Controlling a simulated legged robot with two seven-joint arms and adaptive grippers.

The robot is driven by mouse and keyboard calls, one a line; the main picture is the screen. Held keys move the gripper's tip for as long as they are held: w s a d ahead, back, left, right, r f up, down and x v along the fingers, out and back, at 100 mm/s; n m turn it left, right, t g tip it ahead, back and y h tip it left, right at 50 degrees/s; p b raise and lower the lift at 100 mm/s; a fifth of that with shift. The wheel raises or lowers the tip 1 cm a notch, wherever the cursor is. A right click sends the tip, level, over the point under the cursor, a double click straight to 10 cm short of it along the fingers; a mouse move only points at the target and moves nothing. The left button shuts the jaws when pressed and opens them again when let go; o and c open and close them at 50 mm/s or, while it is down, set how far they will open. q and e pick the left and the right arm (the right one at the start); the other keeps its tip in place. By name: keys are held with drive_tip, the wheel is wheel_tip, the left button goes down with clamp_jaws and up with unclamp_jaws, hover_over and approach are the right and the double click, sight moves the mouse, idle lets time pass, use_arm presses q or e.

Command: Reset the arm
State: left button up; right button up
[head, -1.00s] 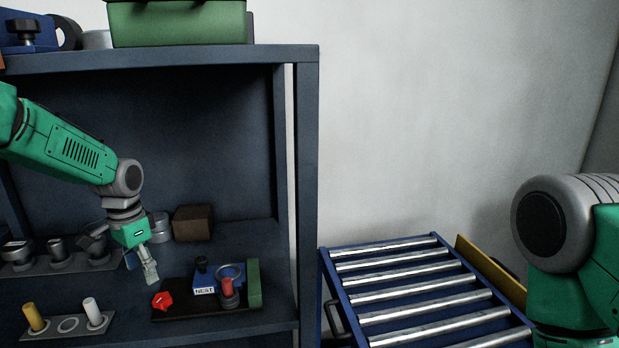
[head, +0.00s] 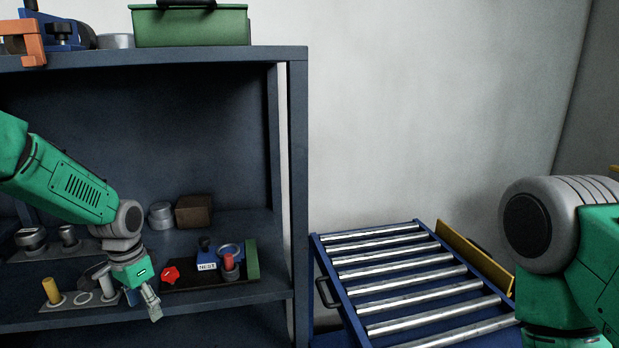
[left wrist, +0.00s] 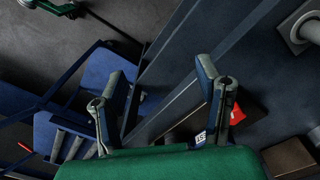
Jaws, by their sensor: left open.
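My left arm (head: 70,182) comes in from the left in the head view, bent down at the wrist. Its gripper (head: 153,311) points down at the front edge of the shelf board, left of and below the black tray (head: 190,286). In the left wrist view the two fingers of the left gripper (left wrist: 160,80) stand wide apart with nothing between them. My right arm (head: 560,235) shows at the right edge; its gripper is out of view.
The dark blue shelf (head: 297,200) holds a red knob (head: 171,275), a blue NEST block (head: 207,262), a brown box (head: 194,211) and a yellow peg (head: 51,290). A roller conveyor (head: 400,270) stands to the right. A green case (head: 190,27) sits on top.

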use_arm(q)
drive_tip(key=s+d+f+n+b, duration=0.1)
drive_tip(key=s+d+f+b, duration=0.2)
drive_tip(key=s+f, duration=0.65)
drive_tip(key=s+d+f+n+b, duration=0.1)
drive_tip(key=s+d+f+b, duration=0.25)
drive_tip(key=s+f, duration=0.6)
drive_tip(key=s+f+n+b, duration=0.1)
drive_tip(key=s+f+b, duration=0.1)
drive_tip(key=s+f, duration=0.3)
drive_tip(key=s+f+n+b, duration=0.2)
drive_tip(key=s+f, duration=0.3)
drive_tip(key=s, duration=0.9)
drive_tip(key=shift+d+t+b, duration=0.25)
drive_tip(key=shift+t+b, duration=0.05)
drive_tip(key=shift+b, duration=0.05)
